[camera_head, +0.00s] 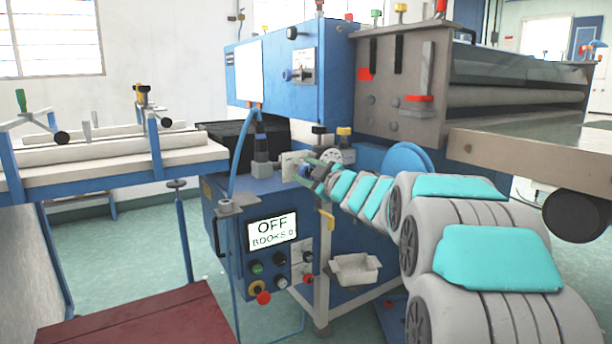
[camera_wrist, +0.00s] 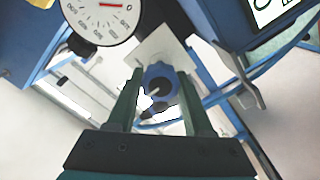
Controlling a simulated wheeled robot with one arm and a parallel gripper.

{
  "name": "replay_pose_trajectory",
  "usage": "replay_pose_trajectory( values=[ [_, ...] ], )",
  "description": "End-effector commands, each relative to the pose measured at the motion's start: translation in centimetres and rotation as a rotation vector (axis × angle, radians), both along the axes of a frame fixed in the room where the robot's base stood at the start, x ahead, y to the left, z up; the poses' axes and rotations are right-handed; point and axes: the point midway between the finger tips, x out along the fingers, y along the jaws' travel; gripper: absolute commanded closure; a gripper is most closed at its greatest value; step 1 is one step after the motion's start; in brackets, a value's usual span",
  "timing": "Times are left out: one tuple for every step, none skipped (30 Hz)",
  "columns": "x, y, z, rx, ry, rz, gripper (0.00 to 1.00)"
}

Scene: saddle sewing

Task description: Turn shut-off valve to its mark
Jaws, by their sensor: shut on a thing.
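The shut-off valve's blue knob (camera_wrist: 161,80) sits in front of a pale square plate (camera_wrist: 152,48) in the wrist view. My gripper (camera_wrist: 160,92) has its two green fingers on either side of the knob and is shut on it. A small whitish streak shows on the knob; I cannot tell whether it is a pointer. In the head view my gripper (camera_head: 312,172) reaches the small blue knob at the plate (camera_head: 290,166), partly hidden by the fingers. I cannot make out the valve's mark in either view.
A round dial gauge (camera_wrist: 100,14) is close beside the plate. A blue hose (camera_head: 238,155) runs down near the valve. The control panel's screen (camera_head: 272,231) reads OFF, BOOKS 0. A white tray (camera_head: 355,268) sits below my arm. A dark red platform (camera_head: 140,325) lies front left.

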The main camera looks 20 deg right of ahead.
Motion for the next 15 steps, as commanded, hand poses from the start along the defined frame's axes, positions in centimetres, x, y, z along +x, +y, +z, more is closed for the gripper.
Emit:
replay_pose_trajectory(
  values=[
    [-0.02,-0.08,-0.3,-0.047,-0.01,-0.001,1.0],
    [-0.02,-0.07,-0.3,-0.073,-0.017,-0.001,1.0],
    [-0.02,-0.08,-0.31,-0.11,-0.027,-0.002,1.0],
    [-0.02,-0.09,-0.34,-0.137,-0.033,-0.003,1.0],
    [-0.03,-0.1,-0.35,-0.165,-0.04,-0.003,1.0],
    [-0.02,-0.08,-0.38,-0.202,-0.049,-0.003,1.0],
    [-0.03,-0.08,-0.41,-0.232,-0.055,-0.003,1.0],
    [-0.03,-0.08,-0.42,-0.258,-0.062,-0.004,1.0],
    [-0.04,-0.04,-0.41,-0.293,-0.072,-0.002,1.0],
    [-0.05,-0.01,-0.42,-0.321,-0.079,-0.002,1.0],
    [-0.05,-0.01,-0.45,-0.349,-0.086,-0.001,1.0],
    [-0.07,0.03,-0.45,-0.383,-0.095,-0.001,1.0],
    [-0.07,0.05,-0.48,-0.409,-0.101,0.0,1.0],
    [-0.06,0.05,-0.53,-0.435,-0.107,0.0,1.0],
    [-0.08,0.02,-0.52,-0.467,-0.114,-0.001,1.0]
  ],
)
